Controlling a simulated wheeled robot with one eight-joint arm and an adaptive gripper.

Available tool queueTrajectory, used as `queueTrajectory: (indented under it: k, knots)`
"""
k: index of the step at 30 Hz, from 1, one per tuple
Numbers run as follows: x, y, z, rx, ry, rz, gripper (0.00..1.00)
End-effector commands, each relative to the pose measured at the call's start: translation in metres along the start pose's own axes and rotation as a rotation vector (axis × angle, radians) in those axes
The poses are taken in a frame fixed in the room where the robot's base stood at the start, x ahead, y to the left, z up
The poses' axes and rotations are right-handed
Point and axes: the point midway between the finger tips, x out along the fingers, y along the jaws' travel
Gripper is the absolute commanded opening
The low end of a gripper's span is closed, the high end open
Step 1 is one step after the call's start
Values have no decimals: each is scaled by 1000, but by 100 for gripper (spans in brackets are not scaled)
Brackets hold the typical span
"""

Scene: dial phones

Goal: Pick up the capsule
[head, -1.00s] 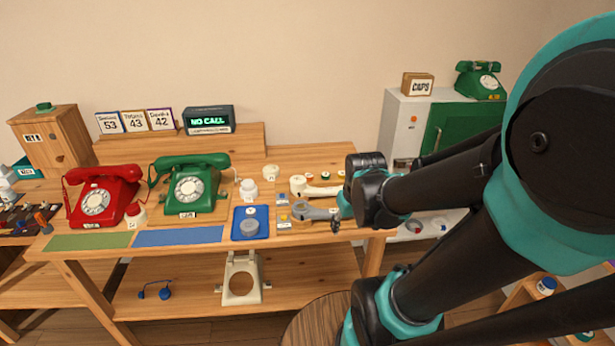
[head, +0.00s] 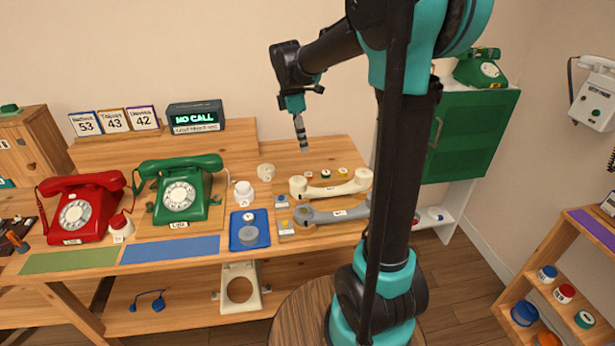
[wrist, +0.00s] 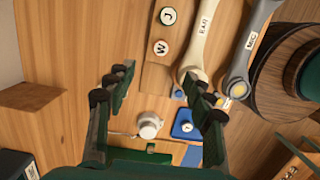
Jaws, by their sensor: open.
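No single object is clearly identifiable as the capsule. The tray (wrist: 177,132) and jar (wrist: 149,125) also show in the wrist view, low between and beyond my fingers. Small ringed discs marked J (wrist: 168,16) and W (wrist: 161,47) lie further up. My gripper (head: 301,140) is open and empty, pointing down above the back of the table; its spread fingers (wrist: 162,98) touch nothing.
A cream handset (head: 330,187) and a grey handset (head: 332,214) lie right of the tray. A green phone (head: 180,195) and a red phone (head: 77,217) stand left. A display (head: 195,118) reads NO CALL behind. My arm hides the table's right end.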

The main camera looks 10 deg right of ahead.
Motion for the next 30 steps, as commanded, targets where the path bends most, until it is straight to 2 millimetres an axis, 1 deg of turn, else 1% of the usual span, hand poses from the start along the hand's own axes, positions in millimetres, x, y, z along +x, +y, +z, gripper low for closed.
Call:
queueTrajectory:
  k: [1,3,9,12,17,20,25,27,30]
  knots:
    - [11,0,0,1,0,0,53]
    - [25,0,0,1,0,0,53]
    - [59,0,0,2,0,0,53]
    - [69,0,0,2,0,1,53]
    - [77,0,0,2,0,1,53]
    - [88,-1,-1,2,0,1,53]
    - [113,-2,-1,3,0,1,53]
    - [120,-2,-1,3,0,1,53]
    - [125,-2,-1,3,0,1,53]
